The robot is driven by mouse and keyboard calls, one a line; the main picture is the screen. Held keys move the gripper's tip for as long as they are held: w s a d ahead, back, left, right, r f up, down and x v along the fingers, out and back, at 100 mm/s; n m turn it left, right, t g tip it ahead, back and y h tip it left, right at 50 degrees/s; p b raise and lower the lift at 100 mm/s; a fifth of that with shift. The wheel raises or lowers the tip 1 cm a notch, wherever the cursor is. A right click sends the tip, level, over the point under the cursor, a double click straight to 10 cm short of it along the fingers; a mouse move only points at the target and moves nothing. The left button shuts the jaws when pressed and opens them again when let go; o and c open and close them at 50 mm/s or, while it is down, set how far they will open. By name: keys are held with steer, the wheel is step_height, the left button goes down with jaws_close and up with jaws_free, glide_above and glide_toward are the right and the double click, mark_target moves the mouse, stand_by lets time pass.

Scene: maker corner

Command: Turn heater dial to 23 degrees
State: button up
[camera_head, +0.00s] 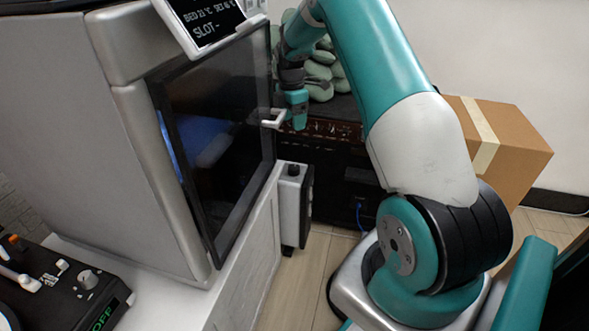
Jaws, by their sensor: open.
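The heater (289,207) is a narrow white unit with a black side, standing on the floor beside the white cabinet. A small black dial (294,170) sits on its top; its marks and setting are too small to read. My gripper (297,122) is above the dial, apart from it, next to the white door handle of the printer. It is pointing down and appears empty. The jaws are small in this view, partly hidden by the wrist, and I cannot tell whether they touch the handle.
A large printer (120,130) with a dark glass door stands at left; its display (208,20) reads bed 21 °C. A black device (85,300) showing OFF lies at lower left. A dark shelf with green bags is behind my arm. A cardboard box (515,140) is at right.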

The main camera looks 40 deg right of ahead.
mark_target(294, 167)
steer(key=f+b, duration=0.2)
steer(key=f, duration=0.3)
steer(key=f+b, duration=0.1)
steer(key=f, duration=0.5)
steer(key=s+f+b, duration=0.1)
steer(key=f+b, duration=0.1)
steer(key=f, duration=0.4)
steer(key=shift+a+b, duration=0.1)
steer(key=shift+b, duration=0.2)
steer(key=c, duration=0.9)
